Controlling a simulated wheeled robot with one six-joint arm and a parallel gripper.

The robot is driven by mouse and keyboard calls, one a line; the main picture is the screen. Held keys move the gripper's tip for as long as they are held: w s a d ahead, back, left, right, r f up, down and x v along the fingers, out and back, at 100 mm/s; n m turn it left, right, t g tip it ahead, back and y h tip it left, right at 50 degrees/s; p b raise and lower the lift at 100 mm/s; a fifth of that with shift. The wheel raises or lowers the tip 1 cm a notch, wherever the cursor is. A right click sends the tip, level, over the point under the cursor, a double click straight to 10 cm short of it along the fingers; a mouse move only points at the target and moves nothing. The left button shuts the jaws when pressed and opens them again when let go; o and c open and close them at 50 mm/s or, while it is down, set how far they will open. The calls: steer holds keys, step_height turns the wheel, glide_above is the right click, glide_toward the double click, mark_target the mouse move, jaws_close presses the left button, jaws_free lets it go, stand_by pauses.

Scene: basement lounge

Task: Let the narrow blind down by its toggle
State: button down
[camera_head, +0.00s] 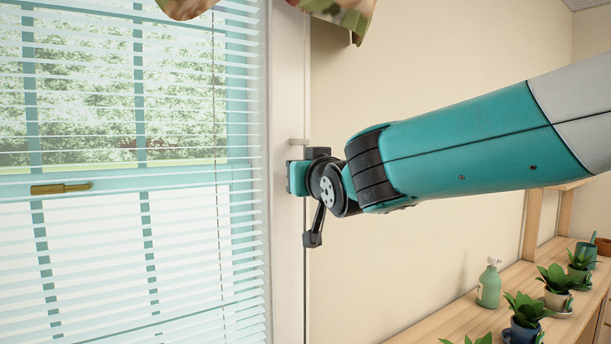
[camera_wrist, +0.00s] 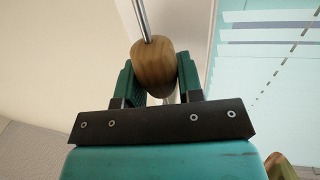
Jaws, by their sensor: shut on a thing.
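The blind (camera_head: 130,240) has thin white slats and hangs over the window on the left of the head view, slats showing from top to bottom of the picture. Its lower end is not clearly seen. In the wrist view the blind (camera_wrist: 268,62) is at the right. My gripper (camera_wrist: 155,64) is shut on a rounded wooden toggle (camera_wrist: 153,62), one finger on each side, with a thin cord or rod (camera_wrist: 142,18) running from its end. In the head view my gripper (camera_head: 298,176) is at the window frame's right edge; the toggle is hidden there.
A thin dark cord (camera_head: 305,285) runs down the wall below my gripper. A wooden shelf (camera_head: 465,318) at the lower right holds a green pump bottle (camera_head: 489,285) and several potted plants (camera_head: 527,312). Patterned fabric (camera_head: 345,12) hangs above. The wall between is bare.

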steer(key=shift+r, duration=0.45)
steer(key=c, duration=1.1)
jaws_free()
steer(key=o, duration=0.4)
steer(key=shift+c, duration=0.2)
steer(key=shift+f, duration=0.15)
steer(key=b+v, duration=0.5)
steer(key=v, duration=1.2)
steer(key=shift+s, duration=0.2)
steer(key=shift+d+f, duration=0.1)
